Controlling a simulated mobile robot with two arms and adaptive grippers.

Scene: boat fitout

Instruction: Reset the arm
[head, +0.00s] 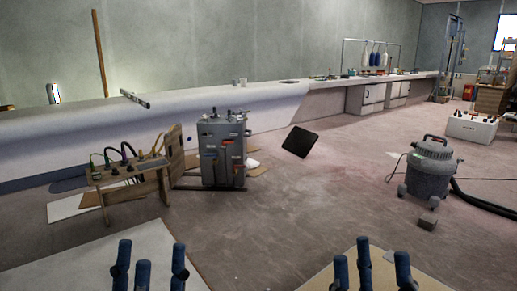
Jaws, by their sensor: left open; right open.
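My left gripper (150,262) is at the bottom of the head view, left of the middle. Its dark blue fingers stand apart and nothing shows between them. My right gripper (371,264) is at the bottom, right of the middle. Its fingers are also spread and empty. Both point up the picture, away from me. The arms behind them are cut off by the bottom edge. Neither gripper appears to hold anything.
A light panel (75,270) shows behind my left gripper and a tan one (312,284) around my right. A wooden stand with cables (125,174), a grey metal unit (222,150), a tilted black panel (300,141) and a grey vacuum (431,168) stand beyond. The middle floor is clear.

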